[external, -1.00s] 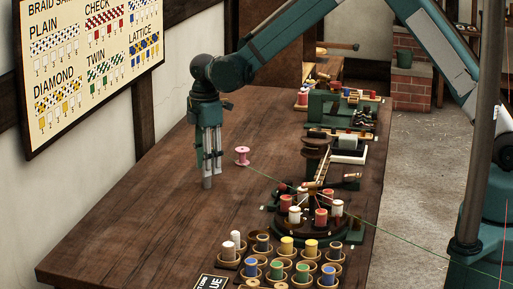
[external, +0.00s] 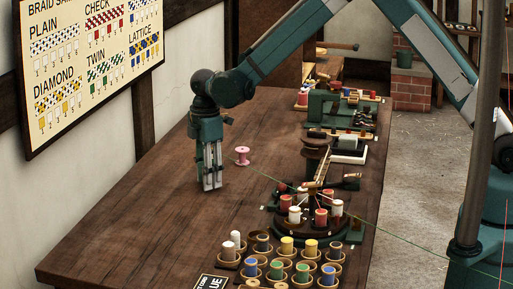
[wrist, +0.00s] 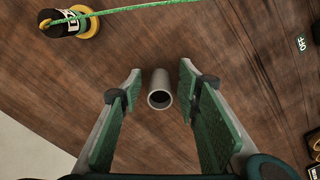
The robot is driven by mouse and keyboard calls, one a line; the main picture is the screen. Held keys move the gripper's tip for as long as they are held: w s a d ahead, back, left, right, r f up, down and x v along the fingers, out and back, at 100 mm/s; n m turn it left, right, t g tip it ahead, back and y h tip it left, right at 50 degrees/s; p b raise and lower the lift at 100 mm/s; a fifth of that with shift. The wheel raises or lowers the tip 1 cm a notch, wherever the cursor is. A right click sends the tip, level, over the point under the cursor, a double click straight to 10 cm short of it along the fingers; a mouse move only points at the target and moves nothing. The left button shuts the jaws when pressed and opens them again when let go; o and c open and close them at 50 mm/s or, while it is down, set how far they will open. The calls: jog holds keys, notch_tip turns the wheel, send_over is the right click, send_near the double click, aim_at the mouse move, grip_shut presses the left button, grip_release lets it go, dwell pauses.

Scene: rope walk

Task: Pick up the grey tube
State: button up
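The grey tube (wrist: 159,89) stands on the wooden table in the wrist view, with its round hollow end facing the camera. My gripper (wrist: 160,77) is open, with one green-padded finger on each side of the tube. Gaps show between the pads and the tube, so it is not gripped. In the external view my gripper (external: 211,186) points straight down, low over the table, and the tube is hidden behind or between the fingers.
A pink spool (external: 242,155) stands right of my gripper. A round holder with several red and white spools (external: 308,218) and rows of coloured spools in cups (external: 285,258) are further right and in front. A green cord crosses the table's right side. The table's left part is clear.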

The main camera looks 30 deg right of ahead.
jog(key=c, duration=0.8)
jog(key=shift+r, duration=0.15)
jog(key=shift+r+p, duration=0.45)
jog(key=shift+r, duration=4.4)
